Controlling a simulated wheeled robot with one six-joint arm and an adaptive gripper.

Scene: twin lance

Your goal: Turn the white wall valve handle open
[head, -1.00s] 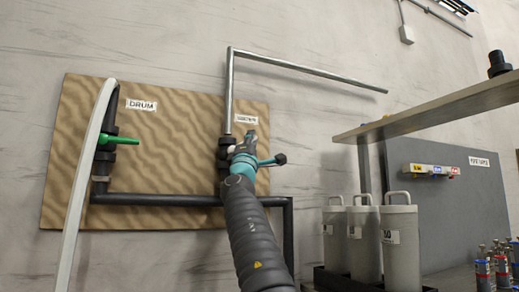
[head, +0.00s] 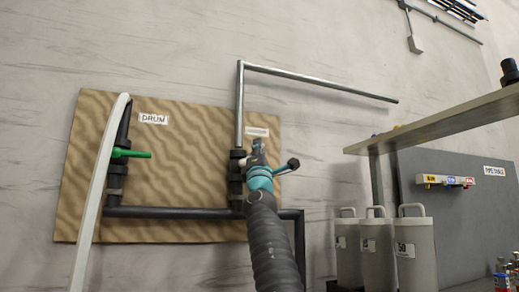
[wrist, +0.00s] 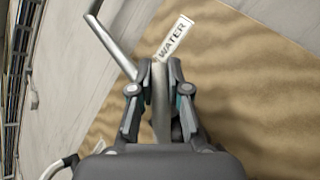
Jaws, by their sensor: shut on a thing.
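The wall valve (head: 237,165) is a dark fitting on the pipe below the steel riser, on the right part of the brown board. My gripper (head: 258,146) is in front of it and covers most of its handle in the head view. In the wrist view my gripper (wrist: 162,72) has its fingers closed around a pale, narrow bar, the valve handle (wrist: 161,108). The WATER label (wrist: 174,39) is just beyond the fingertips. How far the handle is turned cannot be told clearly.
A second valve with a green handle (head: 133,154) is on the left, by the DRUM label (head: 153,119) and a white hose (head: 98,190). The steel pipe (head: 320,83) runs right above my gripper. A shelf (head: 440,122) and grey canisters (head: 413,250) are at right.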

